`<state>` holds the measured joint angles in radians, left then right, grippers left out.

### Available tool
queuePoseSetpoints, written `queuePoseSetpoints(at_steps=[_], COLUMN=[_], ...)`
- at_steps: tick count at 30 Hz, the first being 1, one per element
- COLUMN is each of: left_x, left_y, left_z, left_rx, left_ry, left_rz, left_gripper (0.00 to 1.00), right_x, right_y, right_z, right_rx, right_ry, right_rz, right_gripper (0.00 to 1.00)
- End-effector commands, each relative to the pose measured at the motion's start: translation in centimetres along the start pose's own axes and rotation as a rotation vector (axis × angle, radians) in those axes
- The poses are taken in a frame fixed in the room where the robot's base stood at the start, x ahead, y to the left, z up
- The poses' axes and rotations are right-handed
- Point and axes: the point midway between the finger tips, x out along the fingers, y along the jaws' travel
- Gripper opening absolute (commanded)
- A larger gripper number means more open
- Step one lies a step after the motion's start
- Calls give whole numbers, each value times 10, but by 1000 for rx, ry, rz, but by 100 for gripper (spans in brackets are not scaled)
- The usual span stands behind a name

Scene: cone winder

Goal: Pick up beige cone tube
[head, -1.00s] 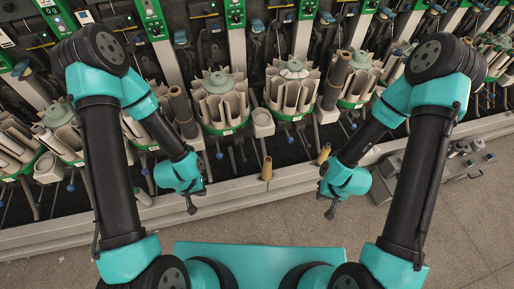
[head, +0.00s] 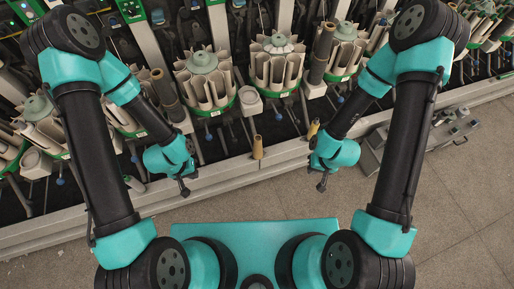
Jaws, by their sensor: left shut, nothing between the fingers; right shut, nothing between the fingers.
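A beige cone tube (head: 257,148) stands upright at the machine's front ledge, in the middle of the head view. A yellowish tube (head: 313,129) shows further right, close behind my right gripper, partly hidden by the arm. My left gripper (head: 184,190) is shut and empty, left of the beige tube and nearer to me. My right gripper (head: 321,186) is shut and empty, right of the beige tube and nearer to me. Neither gripper touches the beige tube.
Round holders (head: 204,73) with several pale tubes line the machine. Dark cylinders (head: 167,94) stand between them. A pale ledge (head: 225,176) runs along the machine's front. A grey metal fixture (head: 437,132) is at the right. The floor (head: 446,205) at the lower right is clear.

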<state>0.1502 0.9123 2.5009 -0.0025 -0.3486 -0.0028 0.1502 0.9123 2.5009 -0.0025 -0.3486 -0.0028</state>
Motion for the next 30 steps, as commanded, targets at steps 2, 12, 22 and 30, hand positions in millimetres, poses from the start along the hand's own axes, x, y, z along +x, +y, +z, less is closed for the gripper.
queuePoseSetpoints(at_steps=[2,12,22,30], left_x=[0,0,0,0], left_y=[0,0,0,0], left_z=[0,0,0,0], left_rx=[0,0,0,0], left_ry=[0,0,0,0], left_rz=[0,0,0,0], left_gripper=[0,0,0,0], right_x=[0,0,0,0], right_y=[0,0,0,0], right_z=[0,0,0,0], right_rx=[0,0,0,0], right_ry=[0,0,0,0], right_rz=[0,0,0,0], right_gripper=[0,15,47,73])
